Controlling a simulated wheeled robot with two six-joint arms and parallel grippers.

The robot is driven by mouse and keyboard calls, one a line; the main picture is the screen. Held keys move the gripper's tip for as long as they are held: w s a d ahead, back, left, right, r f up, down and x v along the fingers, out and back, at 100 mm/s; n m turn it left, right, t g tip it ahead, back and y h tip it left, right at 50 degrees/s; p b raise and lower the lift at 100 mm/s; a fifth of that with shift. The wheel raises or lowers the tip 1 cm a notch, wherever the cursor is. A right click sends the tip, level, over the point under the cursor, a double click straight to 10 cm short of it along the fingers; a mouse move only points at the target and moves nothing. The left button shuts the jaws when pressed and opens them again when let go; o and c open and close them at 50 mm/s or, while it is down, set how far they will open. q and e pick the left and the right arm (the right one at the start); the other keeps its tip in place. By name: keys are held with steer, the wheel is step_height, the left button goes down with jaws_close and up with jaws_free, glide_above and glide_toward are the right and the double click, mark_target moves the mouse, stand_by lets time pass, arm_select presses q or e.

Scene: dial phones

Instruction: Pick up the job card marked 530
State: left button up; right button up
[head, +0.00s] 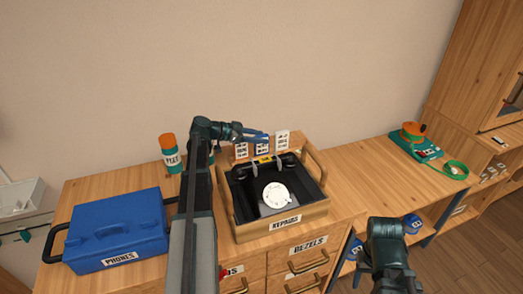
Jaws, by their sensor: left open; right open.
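Several small white job cards stand in a row at the back of the wooden tray: a left card (241,150), a middle card with blue on it (262,148) and a right card (282,141). Their print is too small to read, so I cannot tell which is marked 530. My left gripper (262,137) is open and reaches in from the left at the top of the cards, overlapping the middle one; I cannot tell whether it touches. My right arm shows only as a dark joint at the lower right; its fingers are not seen.
The wooden tray labelled REPAIRS (250,233) holds a dark dial phone (274,196). A blue PHONES case (118,228) and an orange-capped bottle (170,153) stand to the left. A green mat with an orange item (412,132) lies far right. The counter between is clear.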

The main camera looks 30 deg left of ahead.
arm_select(q)
steer(key=shift+w+d+f, duration=0.35)
steer(key=shift+w+d, duration=0.05)
steer(key=shift+w, duration=0.1)
steer(key=shift+r, duration=0.1)
steer(key=shift+c, duration=0.3)
jaws_close()
